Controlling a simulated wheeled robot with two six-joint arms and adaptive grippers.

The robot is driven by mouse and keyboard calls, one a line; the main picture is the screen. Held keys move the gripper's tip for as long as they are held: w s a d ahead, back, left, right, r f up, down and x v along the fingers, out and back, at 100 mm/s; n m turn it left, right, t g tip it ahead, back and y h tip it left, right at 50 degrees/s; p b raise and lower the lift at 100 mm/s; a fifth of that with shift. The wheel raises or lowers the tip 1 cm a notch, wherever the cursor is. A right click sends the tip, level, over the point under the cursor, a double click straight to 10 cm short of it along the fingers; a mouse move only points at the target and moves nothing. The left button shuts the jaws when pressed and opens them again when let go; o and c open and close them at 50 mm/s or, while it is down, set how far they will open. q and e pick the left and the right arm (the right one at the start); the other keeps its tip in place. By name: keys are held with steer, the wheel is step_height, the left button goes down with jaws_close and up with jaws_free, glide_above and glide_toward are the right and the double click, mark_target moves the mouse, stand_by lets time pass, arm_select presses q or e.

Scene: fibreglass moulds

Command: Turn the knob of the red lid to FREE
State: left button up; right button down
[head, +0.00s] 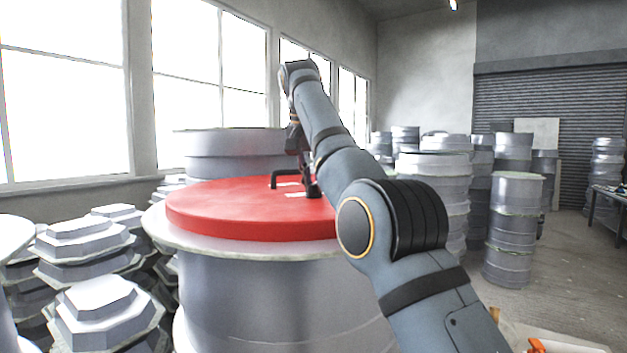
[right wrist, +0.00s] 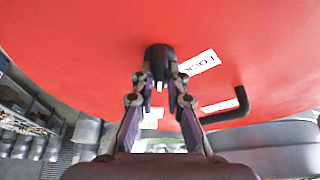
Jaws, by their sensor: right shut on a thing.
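The round red lid (head: 230,205) lies flat on a large grey mould (head: 270,290). My right gripper (head: 303,160) comes down over the lid's middle; its fingers (right wrist: 160,88) are shut on a dark knob (right wrist: 160,57) in the right wrist view. A white label reading LOCK (right wrist: 200,62) lies beside the knob. A second white label (right wrist: 220,105) and a white patch (right wrist: 152,119) are too unclear to read. A bent black bar (right wrist: 238,106) stands near the labels and also shows in the head view (head: 274,180). I cannot tell which label the knob points to. My left gripper is not in view.
Stacked grey octagonal moulds (head: 95,240) stand at the left. A round grey mould (head: 225,150) stands behind the lid. Several grey drums (head: 515,225) stand at the right, with open floor (head: 570,270) in front of them. A table edge shows at far right.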

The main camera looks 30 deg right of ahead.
steer(key=shift+r, duration=0.1)
steer(key=c, duration=1.4)
jaws_free()
steer(key=shift+s+a, duration=0.1)
steer(key=shift+o, duration=0.2)
